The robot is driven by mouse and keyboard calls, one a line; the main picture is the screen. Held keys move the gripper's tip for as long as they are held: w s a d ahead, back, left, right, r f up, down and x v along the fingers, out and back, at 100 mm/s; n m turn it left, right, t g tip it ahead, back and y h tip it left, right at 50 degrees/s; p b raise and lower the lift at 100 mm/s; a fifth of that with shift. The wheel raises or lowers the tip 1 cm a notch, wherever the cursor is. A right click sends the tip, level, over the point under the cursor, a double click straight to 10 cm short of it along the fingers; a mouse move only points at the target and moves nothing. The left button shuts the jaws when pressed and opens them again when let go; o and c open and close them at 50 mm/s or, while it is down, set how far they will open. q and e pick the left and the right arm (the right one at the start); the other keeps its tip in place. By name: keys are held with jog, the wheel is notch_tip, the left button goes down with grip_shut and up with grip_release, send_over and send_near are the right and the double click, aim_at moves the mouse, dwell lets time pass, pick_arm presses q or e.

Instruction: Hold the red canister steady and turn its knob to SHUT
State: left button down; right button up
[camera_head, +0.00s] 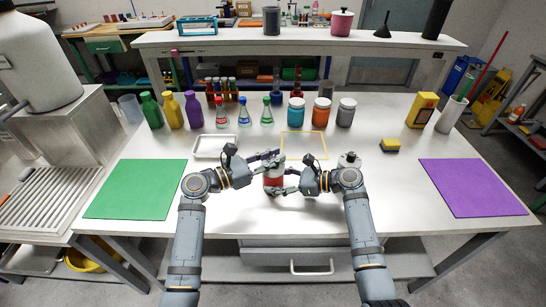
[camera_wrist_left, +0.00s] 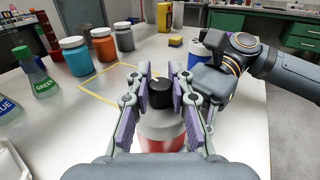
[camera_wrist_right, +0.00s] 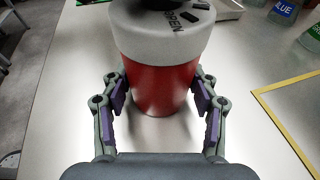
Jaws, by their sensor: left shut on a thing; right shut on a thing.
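The red canister (camera_head: 273,180) stands upright on the white table between my two grippers. It has a white top (camera_wrist_right: 165,42) with dark lettering reading OPEN and a black knob (camera_wrist_left: 160,93). My left gripper (camera_head: 277,158) is shut on the knob from above; its purple pads flank the knob in the left wrist view (camera_wrist_left: 160,84). My right gripper (camera_head: 280,190) is lower and shut on the red body, with a purple pad on each side in the right wrist view (camera_wrist_right: 160,98). The knob's pointer and the SHUT mark cannot be made out.
A yellow frame outline (camera_head: 326,145) lies behind the canister, with a white tray (camera_head: 205,153) to its left. A white-topped canister (camera_head: 349,160) stands by my right arm. Bottles, flasks and jars line the back. A green mat (camera_head: 135,190) and purple mat (camera_head: 470,188) lie at the sides.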

pick_arm(q)
jog(key=shift+n+t+y, duration=0.3)
jog(key=shift+n+t, duration=0.1)
jog(key=shift+t, duration=0.1)
jog(key=c, duration=1.2)
grip_release()
jog(key=shift+o, duration=0.2)
jog(key=v, duration=1.2)
pick_arm(e)
jog(key=o, duration=0.9)
